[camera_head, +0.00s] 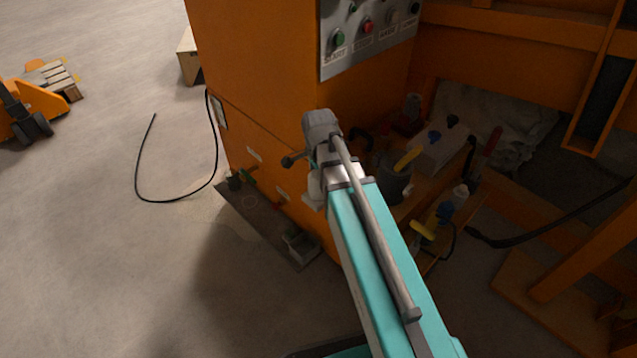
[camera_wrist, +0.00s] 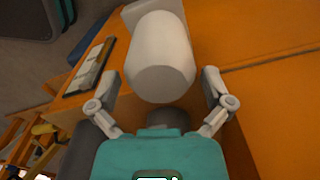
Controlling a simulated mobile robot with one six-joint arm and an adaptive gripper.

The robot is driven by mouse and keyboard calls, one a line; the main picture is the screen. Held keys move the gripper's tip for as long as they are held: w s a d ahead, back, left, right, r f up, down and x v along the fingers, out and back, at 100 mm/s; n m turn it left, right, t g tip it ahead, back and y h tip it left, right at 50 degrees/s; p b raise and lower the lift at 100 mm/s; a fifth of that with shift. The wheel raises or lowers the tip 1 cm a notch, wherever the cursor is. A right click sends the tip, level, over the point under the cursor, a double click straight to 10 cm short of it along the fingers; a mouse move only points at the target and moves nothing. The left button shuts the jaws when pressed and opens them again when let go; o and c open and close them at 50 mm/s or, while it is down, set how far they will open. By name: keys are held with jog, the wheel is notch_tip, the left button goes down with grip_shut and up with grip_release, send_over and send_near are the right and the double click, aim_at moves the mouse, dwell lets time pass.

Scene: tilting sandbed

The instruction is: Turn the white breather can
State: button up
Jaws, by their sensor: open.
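The white breather can (camera_wrist: 160,62) is large in the upper middle of the wrist view, a pale faceted cylinder by an orange surface. My gripper (camera_wrist: 158,84) is open, with one finger to the left of the can's near end and one to the right. I cannot tell whether either finger touches it. In the head view a pale part of the can (camera_head: 315,184) shows beside the orange cabinet, mostly hidden by my turquoise arm and wrist.
The orange cabinet (camera_head: 255,90) stands beside my arm, with a grey button panel (camera_head: 368,30) above. A shelf of tools and bottles, including a dark pot (camera_head: 393,180), lies to the right. A black cable (camera_head: 137,180) lies on open floor at the left.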

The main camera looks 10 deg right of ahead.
jog(key=shift+f+b, duration=0.35)
jog(key=shift+f, duration=0.15)
jog(key=c, duration=0.8)
jog(key=shift+c, duration=0.2)
